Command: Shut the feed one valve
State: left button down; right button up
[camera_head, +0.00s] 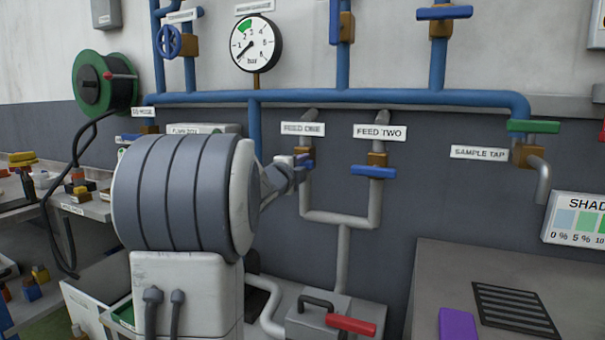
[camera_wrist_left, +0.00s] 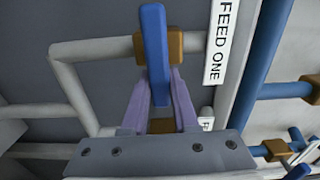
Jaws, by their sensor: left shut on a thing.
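The feed one valve sits below the "FEED ONE" label (camera_head: 302,129). Its brass body (camera_head: 304,154) and blue handle (camera_head: 307,165) are partly hidden by my left gripper (camera_head: 296,162) in the head view. In the left wrist view the blue handle (camera_wrist_left: 154,45) lies across the grey pipe, in front of the brass body (camera_wrist_left: 173,43). There my left gripper (camera_wrist_left: 161,88) has its two purple fingers on either side of the handle and is shut on it. My right gripper is not in view.
Feed two's blue handle (camera_head: 373,171) lies across its pipe, just right of feed one. Above are blue pipes (camera_head: 400,97) and a pressure gauge (camera_head: 256,43). A sample tap with a green handle (camera_head: 533,126) is at right. Below stands a grey box with a red handle (camera_head: 350,324).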

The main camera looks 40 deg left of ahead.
pick_arm(q)
jog(key=shift+f+m, duration=0.15)
jog(key=shift+m, duration=0.15)
jog(key=c, duration=0.7)
grip_release()
jog(key=v, duration=1)
jog(key=shift+s, duration=0.25)
jog(key=shift+a, duration=0.1)
